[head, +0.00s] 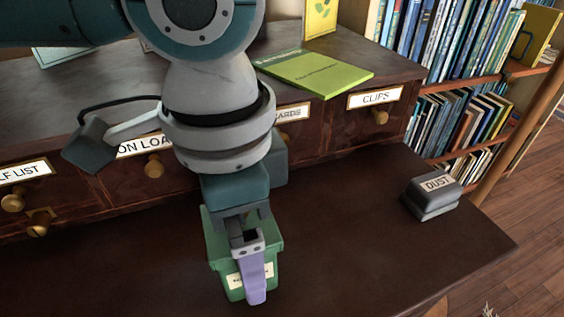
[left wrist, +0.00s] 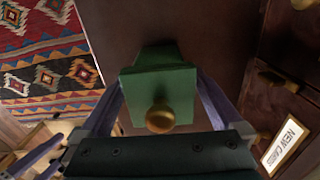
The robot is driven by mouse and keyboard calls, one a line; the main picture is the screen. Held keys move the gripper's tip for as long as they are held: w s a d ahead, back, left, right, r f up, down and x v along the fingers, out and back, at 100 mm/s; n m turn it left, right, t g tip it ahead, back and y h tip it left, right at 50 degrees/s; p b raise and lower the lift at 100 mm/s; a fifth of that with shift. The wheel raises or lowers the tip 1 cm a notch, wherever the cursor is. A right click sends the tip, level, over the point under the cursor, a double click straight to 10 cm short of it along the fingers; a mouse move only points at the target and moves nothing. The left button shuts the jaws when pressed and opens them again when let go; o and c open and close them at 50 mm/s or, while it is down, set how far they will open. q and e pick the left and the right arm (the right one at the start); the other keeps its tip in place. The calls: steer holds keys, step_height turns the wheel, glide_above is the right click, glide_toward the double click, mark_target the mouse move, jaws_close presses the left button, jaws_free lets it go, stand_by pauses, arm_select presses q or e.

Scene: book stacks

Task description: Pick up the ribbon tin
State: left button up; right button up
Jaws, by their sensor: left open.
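The ribbon tin is a green box (head: 217,250) with a pale label too small to read, on the dark desk top below my left arm. It also shows in the left wrist view as a green box (left wrist: 182,92) with a gold knob (left wrist: 160,119) facing the camera. My left gripper (head: 246,270) is open and reaches down around the tin. In the left wrist view its purple fingers (left wrist: 163,95) stand on either side of the tin. Contact cannot be made out. What seems to be my right gripper (left wrist: 38,158) shows at the lower left there, its opening unclear.
A drawer unit (head: 335,125) with labelled drawers and brass knobs stands behind the tin. A grey block marked DUST (head: 436,188) sits at the desk's right. A green book (head: 318,73) lies on the unit. The desk between tin and block is clear.

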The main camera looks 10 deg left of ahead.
arm_select(q)
steer(key=shift+f, duration=0.25)
steer(key=c, duration=1.3)
steer(key=shift+r, duration=0.1)
